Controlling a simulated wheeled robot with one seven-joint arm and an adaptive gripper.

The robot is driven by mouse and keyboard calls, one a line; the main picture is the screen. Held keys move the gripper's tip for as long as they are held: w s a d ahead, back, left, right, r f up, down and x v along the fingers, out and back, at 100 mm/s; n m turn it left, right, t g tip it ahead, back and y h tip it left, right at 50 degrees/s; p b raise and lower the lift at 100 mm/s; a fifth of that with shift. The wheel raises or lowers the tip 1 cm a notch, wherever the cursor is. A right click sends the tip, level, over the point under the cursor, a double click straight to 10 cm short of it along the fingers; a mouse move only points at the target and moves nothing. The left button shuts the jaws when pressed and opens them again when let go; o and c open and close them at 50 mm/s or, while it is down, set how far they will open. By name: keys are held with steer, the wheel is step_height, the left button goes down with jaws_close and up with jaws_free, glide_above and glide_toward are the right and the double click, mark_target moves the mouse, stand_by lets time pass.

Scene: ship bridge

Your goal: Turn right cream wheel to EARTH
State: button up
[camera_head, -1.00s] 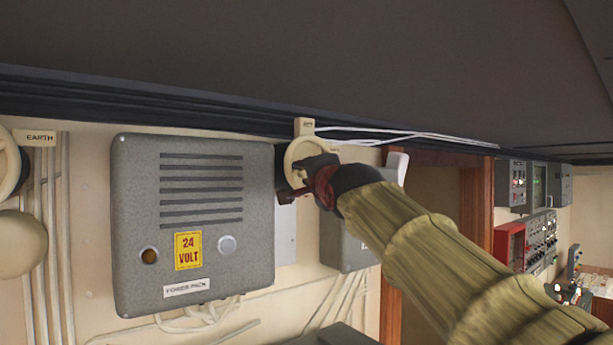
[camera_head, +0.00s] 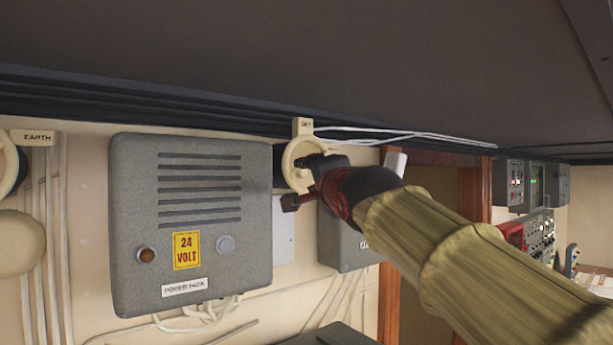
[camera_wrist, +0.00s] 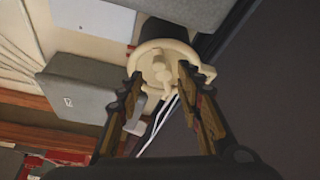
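The right cream wheel (camera_head: 289,161) is on a dark mount on the wall, just right of the grey power pack. A cream tag (camera_head: 302,127) stands up at its top; its lettering is too small to read surely. My gripper (camera_head: 307,187) is at the wheel's lower right side and hides part of it. In the wrist view, the wheel (camera_wrist: 166,47) shows its ring and inner knob-like piece. My gripper's two fingers (camera_wrist: 160,78) are spread apart, tips at the wheel, with the inner piece between them. Whether they touch it I cannot tell.
The grey power pack (camera_head: 208,215) is close on the left. Another cream wheel (camera_head: 8,170) with an EARTH tag (camera_head: 36,137) is at the left edge. A smaller grey box (camera_head: 343,243) is below my gripper. The dark ceiling (camera_head: 300,60) is close above.

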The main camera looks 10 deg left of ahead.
steer(key=v, duration=0.6)
steer(key=shift+s, duration=0.25)
steer(key=shift+f, duration=0.1)
steer(key=s+d+f+n+g+h, duration=0.25)
steer(key=d+f, duration=0.35)
steer(key=f, duration=0.3)
steer(key=s+d+f+n+g+h, duration=0.1)
steer(key=s+d+f, duration=0.35)
steer(key=f, duration=0.55)
steer(key=s+d+f+n+g+h, duration=0.1)
steer(key=s+d+f+g+h, duration=0.1)
steer(key=d+f, duration=0.55)
steer(key=s+d+f+n+g+h, duration=0.1)
steer(key=s+d+f+n+g, duration=0.2)
steer(key=s+f, duration=0.85)
steer(key=s+d+f+n+g+h, duration=0.1)
steer(key=s+d+f+n+g, duration=0.2)
steer(key=s+f, duration=0.9)
step_height(320, 180, down, 27)
steer(key=w+d+b, duration=0.1)
steer(key=w+b, duration=0.1)
steer(key=b, duration=2.1)
steer(key=shift+w+d+m, duration=0.15)
steer(key=shift+w+m, duration=0.25)
steer(key=shift+m, duration=0.05)
